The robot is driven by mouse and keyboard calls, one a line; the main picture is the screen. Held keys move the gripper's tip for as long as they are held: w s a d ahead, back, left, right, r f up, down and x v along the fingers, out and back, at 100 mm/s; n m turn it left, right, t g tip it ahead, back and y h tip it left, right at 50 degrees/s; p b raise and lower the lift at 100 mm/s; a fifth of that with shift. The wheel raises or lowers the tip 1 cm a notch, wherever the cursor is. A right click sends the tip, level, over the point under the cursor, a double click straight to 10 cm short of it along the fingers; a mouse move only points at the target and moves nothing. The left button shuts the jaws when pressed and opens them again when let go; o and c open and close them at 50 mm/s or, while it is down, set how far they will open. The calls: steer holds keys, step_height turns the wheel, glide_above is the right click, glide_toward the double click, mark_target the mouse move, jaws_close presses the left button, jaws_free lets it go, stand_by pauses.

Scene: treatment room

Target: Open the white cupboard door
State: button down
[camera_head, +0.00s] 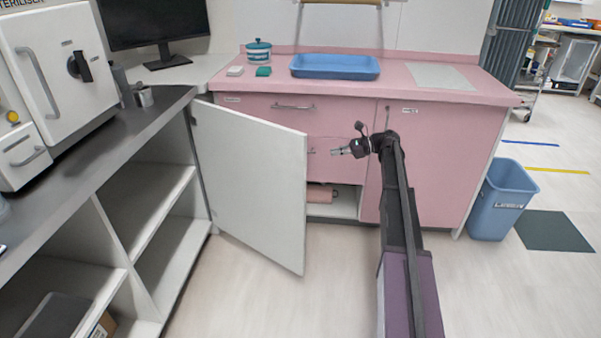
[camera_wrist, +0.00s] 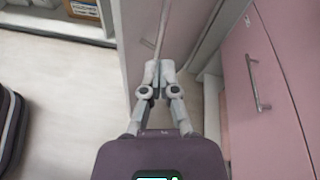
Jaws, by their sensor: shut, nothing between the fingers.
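In the wrist view a pale panel that looks like this door (camera_wrist: 138,40) lies ahead of the fingers. My gripper (camera_head: 337,151) is shut and empty, just right of the door's free edge and in front of the pink cabinet. Its fingers (camera_wrist: 159,68) are together in the wrist view. I cannot tell whether they touch the door. The cupboard's inside is partly hidden behind the door.
A pink roll (camera_head: 319,194) lies in the cupboard opening. The pink cabinet (camera_head: 430,165) is close on the right. Open shelves under a dark counter (camera_head: 95,140) stand at left. A blue bin (camera_head: 501,200) stands at right. The floor in front is clear.

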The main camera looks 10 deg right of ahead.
steer(key=s+a+f+n+g+h+b, duration=0.25)
steer(key=s+a+f+n+h, duration=0.5)
steer(key=s+a+f, duration=0.6)
steer(key=s+a+f+n+h+b, duration=0.1)
steer(key=s+a+f+n+h, duration=0.25)
steer(key=s, duration=0.65)
steer(key=s+f+n+h+b, duration=0.15)
steer(key=s+n+h, duration=0.25)
steer(key=s+n, duration=0.45)
steer(key=w+a+r+m+t+y+b, duration=0.15)
steer(key=w+a+m+t+y, duration=0.35)
steer(key=w+a, duration=0.55)
steer(key=w+a+r+m+t+b, duration=0.2)
steer(key=w+a+r+m+t, duration=0.2)
steer(key=w+r+m+t, duration=0.95)
steer(key=s+d+f+m+g+h+b, duration=0.1)
steer(key=d+f+m+g+h, duration=0.1)
steer(key=m+h, duration=0.6)
steer(key=s+d+f+m+g+h+b, duration=0.2)
steer(key=m+h, duration=0.7)
steer(key=m, duration=1)
steer(key=d+g, duration=0.2)
steer(key=d, duration=0.2)
steer(key=shift+s+d+m, duration=0.25)
steer(key=shift+d+m, duration=0.05)
steer(key=shift+d, duration=0.05)
